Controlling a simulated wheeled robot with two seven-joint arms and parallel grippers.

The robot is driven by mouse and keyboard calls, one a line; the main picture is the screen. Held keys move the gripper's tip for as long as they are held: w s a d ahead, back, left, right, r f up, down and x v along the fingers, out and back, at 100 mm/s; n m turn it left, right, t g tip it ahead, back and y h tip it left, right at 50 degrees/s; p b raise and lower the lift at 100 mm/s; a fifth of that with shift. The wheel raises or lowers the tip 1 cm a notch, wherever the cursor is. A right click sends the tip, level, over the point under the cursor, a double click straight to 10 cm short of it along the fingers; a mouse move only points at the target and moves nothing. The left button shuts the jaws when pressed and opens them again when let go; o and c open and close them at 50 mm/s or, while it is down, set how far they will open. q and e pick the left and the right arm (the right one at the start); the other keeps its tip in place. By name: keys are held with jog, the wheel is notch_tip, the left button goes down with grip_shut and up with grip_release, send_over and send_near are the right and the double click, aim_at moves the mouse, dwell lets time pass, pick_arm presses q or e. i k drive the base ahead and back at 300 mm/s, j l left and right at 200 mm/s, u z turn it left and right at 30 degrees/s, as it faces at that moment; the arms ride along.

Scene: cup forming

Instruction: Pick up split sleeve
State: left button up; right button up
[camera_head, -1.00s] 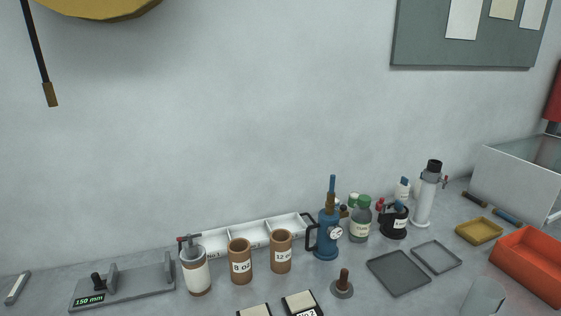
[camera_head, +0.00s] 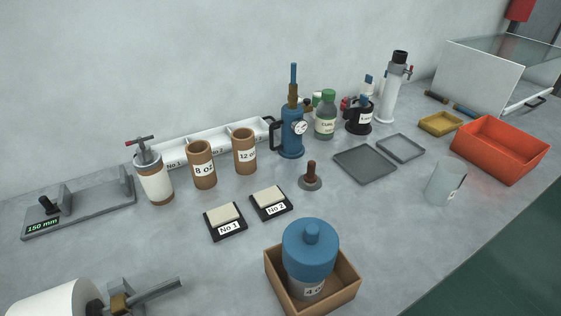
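No part is labelled as the split sleeve. A light grey open tube (camera_head: 445,182) stands upright on the table at the right, in front of the orange bin; it may be the sleeve, but I cannot make out a split in it. Two brown tubes, labelled 8 oz (camera_head: 202,166) and 12 oz (camera_head: 244,152), stand upright at left of centre. A white cylinder with brown bands and a red-handled top (camera_head: 155,180) stands left of them.
A wooden box (camera_head: 278,280) with a blue-capped bottle (camera_head: 310,250) stands in front. Pads No 1 (camera_head: 224,212) and No 2 (camera_head: 268,196), a plunger (camera_head: 311,177), a blue pump (camera_head: 292,130) and an orange bin (camera_head: 500,150) stand around. Table between pads and grey tube is mostly clear.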

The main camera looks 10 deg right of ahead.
aim_at(449, 173)
jog(key=k+z, duration=0.1)
jog(key=z, duration=0.35)
jog(key=l+z, duration=0.1)
jog(key=z, duration=0.35)
jog(key=k+l+z, duration=0.1)
jog(key=z, duration=0.35)
